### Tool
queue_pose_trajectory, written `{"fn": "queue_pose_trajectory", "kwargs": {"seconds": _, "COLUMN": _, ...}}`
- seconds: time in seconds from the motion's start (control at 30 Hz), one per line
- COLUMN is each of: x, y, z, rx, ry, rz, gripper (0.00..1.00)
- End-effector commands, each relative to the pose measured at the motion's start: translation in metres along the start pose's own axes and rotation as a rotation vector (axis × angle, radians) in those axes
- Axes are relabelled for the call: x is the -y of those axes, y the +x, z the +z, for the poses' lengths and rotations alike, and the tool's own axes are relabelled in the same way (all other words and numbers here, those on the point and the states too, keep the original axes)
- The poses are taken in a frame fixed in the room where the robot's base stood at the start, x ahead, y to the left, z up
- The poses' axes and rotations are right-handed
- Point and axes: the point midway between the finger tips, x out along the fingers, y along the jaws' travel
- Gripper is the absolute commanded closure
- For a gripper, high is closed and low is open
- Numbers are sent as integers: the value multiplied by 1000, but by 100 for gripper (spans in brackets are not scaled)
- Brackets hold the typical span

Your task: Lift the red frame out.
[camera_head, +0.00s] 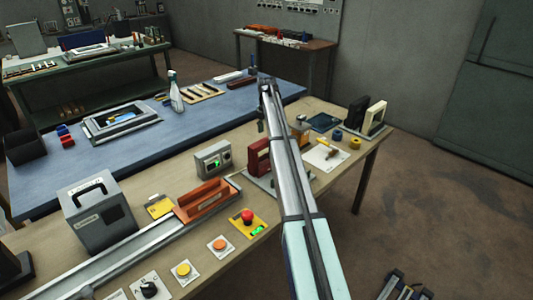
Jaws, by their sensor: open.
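A dark red upright block, which looks like the red frame (258,157), stands on a grey base plate (262,184) near the middle of the wooden table. My arm hides its right side. My gripper (261,127) is a small dark shape at the far end of my arm, beyond the red frame in the picture and apart from it. It is open with nothing visible in it. Its fingers are too small to make out clearly.
A grey control box (213,160) stands left of the red frame. An orange tray (207,201) sits on a rail in front. A black frame (356,111) and a cream frame (376,118) stand at right. A white bottle (175,92) stands on the blue table.

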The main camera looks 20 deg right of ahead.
Motion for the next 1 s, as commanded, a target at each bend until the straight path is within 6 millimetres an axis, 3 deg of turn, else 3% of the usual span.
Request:
{"fn": "queue_pose_trajectory", "kwargs": {"seconds": 0.17, "x": 0, "y": 11, "z": -1, "rx": -1, "ry": 0, "rz": -2, "gripper": 29}}
{"fn": "queue_pose_trajectory", "kwargs": {"seconds": 0.5, "x": -1, "y": 50, "z": -1, "rx": -1, "ry": 1, "rz": -1, "gripper": 29}}
{"fn": "queue_pose_trajectory", "kwargs": {"seconds": 0.7, "x": -1, "y": 52, "z": -1, "rx": 0, "ry": 1, "rz": 0, "gripper": 29}}
{"fn": "queue_pose_trajectory", "kwargs": {"seconds": 0.73, "x": -1, "y": 52, "z": -1, "rx": 0, "ry": 1, "rz": 0, "gripper": 33}}
{"fn": "queue_pose_trajectory", "kwargs": {"seconds": 0.9, "x": -1, "y": 52, "z": -1, "rx": 0, "ry": 1, "rz": 0, "gripper": 93}}
{"fn": "queue_pose_trajectory", "kwargs": {"seconds": 0.93, "x": -1, "y": 52, "z": -1, "rx": 0, "ry": 1, "rz": 0, "gripper": 100}}
{"fn": "queue_pose_trajectory", "kwargs": {"seconds": 1.0, "x": -1, "y": 52, "z": -1, "rx": 0, "ry": 1, "rz": 0, "gripper": 100}}
